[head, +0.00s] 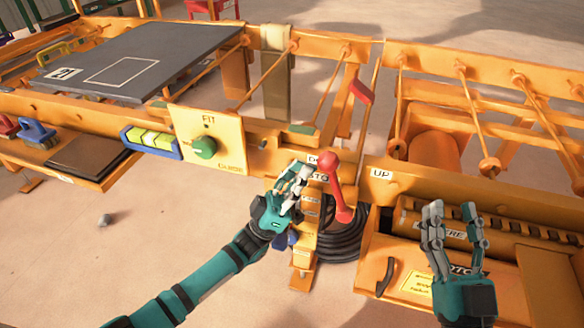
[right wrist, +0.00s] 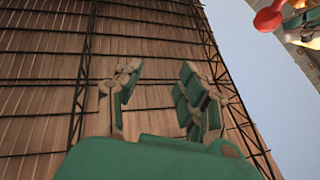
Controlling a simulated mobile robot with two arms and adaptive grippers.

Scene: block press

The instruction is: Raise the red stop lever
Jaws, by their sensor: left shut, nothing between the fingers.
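The red stop lever (head: 335,186) is on the front of the orange frame in the head view, slanting from a round upper end down and right to a lower end above a black hose coil. A label reading "UP" is to its right; a partly hidden label is behind it. My left gripper (head: 296,176) is shut and empty just left of the lever's upper part; I cannot tell whether it touches. My right gripper (head: 452,222) is open and empty, right of the lever. Its spread fingers also show in the right wrist view (right wrist: 160,95), where a red part (right wrist: 268,18) shows top right.
A yellow panel (head: 222,135) with a green knob is left of the lever. The black hose coil (head: 345,240) hangs below it. An orange box with a roller (head: 510,228) lies behind my right gripper. A grey board (head: 185,55) is at upper left. Open floor lies lower left.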

